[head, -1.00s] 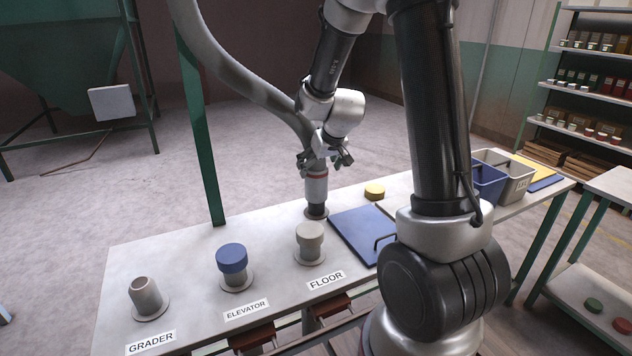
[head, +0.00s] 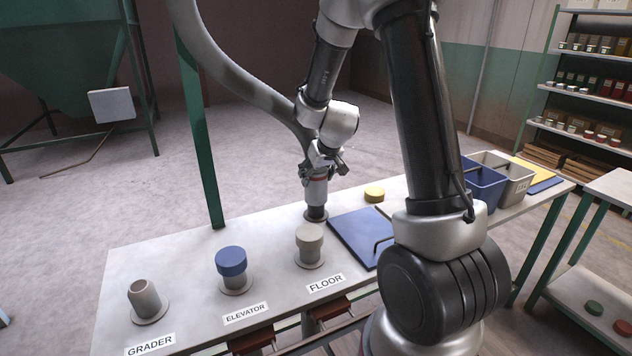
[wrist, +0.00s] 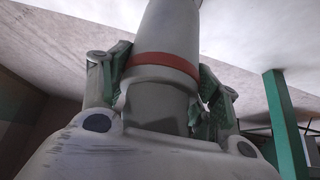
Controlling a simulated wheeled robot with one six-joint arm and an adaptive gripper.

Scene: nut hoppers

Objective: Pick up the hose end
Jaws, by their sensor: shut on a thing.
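The hose (head: 240,82) is a thick grey tube that comes down from the top of the head view. Its end (head: 317,193) is a grey cuff with a red band, upright over a round flange at the back of the bench. My gripper (head: 317,174) is shut on the hose end near the red band. In the wrist view the hose end (wrist: 165,45) stands between the two fingers of my gripper (wrist: 160,85), one on each side. The lower part of the cuff is partly hidden there by my gripper's body.
On the bench (head: 190,275) stand an open pipe (head: 144,299) at GRADER, a blue-capped one (head: 231,261) at ELEVATOR and a beige-capped one (head: 309,239) at FLOOR. A yellow cap (head: 374,194), a blue panel (head: 358,238) and bins (head: 487,185) lie right. A green post (head: 203,150) rises behind.

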